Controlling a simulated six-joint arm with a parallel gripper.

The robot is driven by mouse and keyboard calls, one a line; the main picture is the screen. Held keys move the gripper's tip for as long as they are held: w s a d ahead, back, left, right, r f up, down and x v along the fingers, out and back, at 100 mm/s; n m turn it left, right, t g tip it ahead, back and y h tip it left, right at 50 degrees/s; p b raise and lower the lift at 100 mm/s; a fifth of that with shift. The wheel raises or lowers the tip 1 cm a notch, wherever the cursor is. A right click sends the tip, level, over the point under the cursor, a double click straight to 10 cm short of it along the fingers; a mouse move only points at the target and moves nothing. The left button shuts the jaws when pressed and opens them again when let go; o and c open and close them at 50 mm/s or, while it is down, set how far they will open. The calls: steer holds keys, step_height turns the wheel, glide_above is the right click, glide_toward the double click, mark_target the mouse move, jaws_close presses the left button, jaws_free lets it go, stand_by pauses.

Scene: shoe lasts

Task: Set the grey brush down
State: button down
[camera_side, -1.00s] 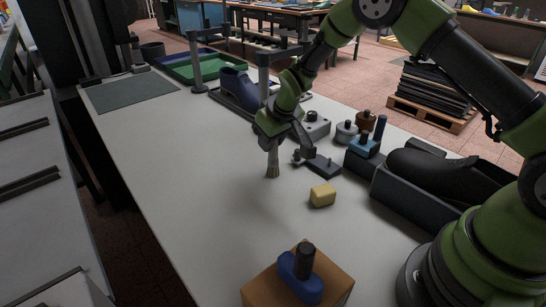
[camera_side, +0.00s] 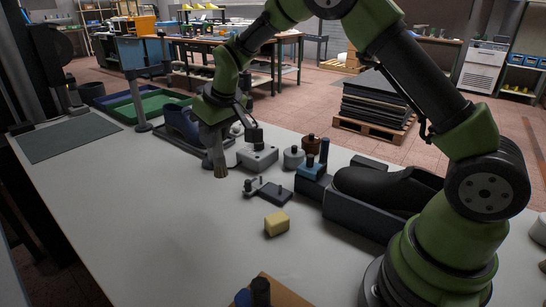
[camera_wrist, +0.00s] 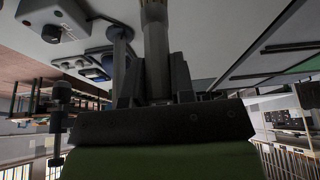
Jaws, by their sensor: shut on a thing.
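The grey brush (camera_side: 219,163) hangs upright, bristles down, under my gripper (camera_side: 213,134) in the side view. My gripper is shut on its upper part. The bristle end is over the left-middle part of the white table (camera_side: 150,215); I cannot tell whether it touches the top. In the wrist view the brush (camera_wrist: 155,42) stands between the fingers of my gripper (camera_wrist: 152,75), and its far end is cut off by the picture's upper edge.
A grey block with a knob (camera_side: 258,157) and a dark clamp-like tool (camera_side: 270,191) are right of the brush. A yellow block (camera_side: 277,224) lies nearer. The table's left front is clear.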

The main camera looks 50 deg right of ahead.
steer(key=s+d+m+h, duration=0.1)
steer(key=s+d+m, duration=0.25)
steer(key=d, duration=0.75)
steer(key=s+d+m+g+h, duration=0.1)
steer(key=s+d+m, duration=0.25)
steer(key=d, duration=0.75)
steer(key=s+d+m+h, duration=0.15)
steer(key=s+d, duration=0.25)
steer(key=d, duration=0.7)
step_height(320, 180, down, 10)
steer(key=d, duration=0.1)
steer(key=shift+s+d+r+m, duration=0.25)
steer(key=shift+s+m, duration=0.1)
steer(key=shift+m, duration=0.1)
steer(key=shift+f, duration=0.2)
steer(key=c, duration=1)
jaws_free()
